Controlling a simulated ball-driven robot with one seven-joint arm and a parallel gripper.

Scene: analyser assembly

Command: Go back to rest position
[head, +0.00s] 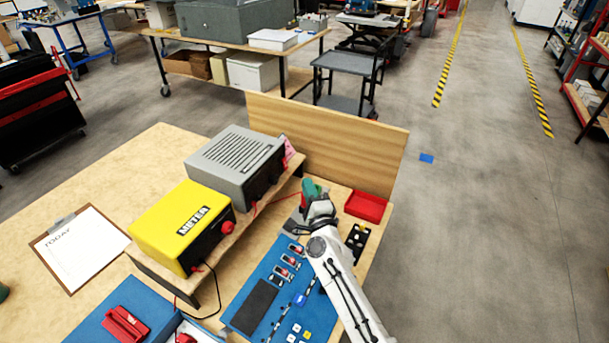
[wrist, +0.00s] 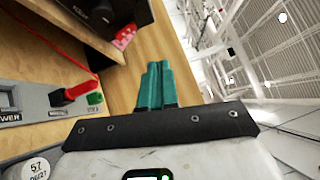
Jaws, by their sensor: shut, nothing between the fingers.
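My gripper (wrist: 155,86) shows in the wrist view with its two teal fingers together and nothing between them. In the head view my gripper (head: 313,188) is above the far end of the workbench, near the wooden back panel (head: 330,140). My white arm reaches to it from the lower right, over the bench's right edge. In the wrist view the back panel (wrist: 130,75) stands behind the fingers. I cannot tell the exact gap between the fingers and the panel.
A yellow meter (head: 165,215) and a grey unit (head: 228,150) stand on a raised shelf left of my gripper. A red tray (head: 366,206) is to the right. A blue mat (head: 240,315) with parts lies nearer.

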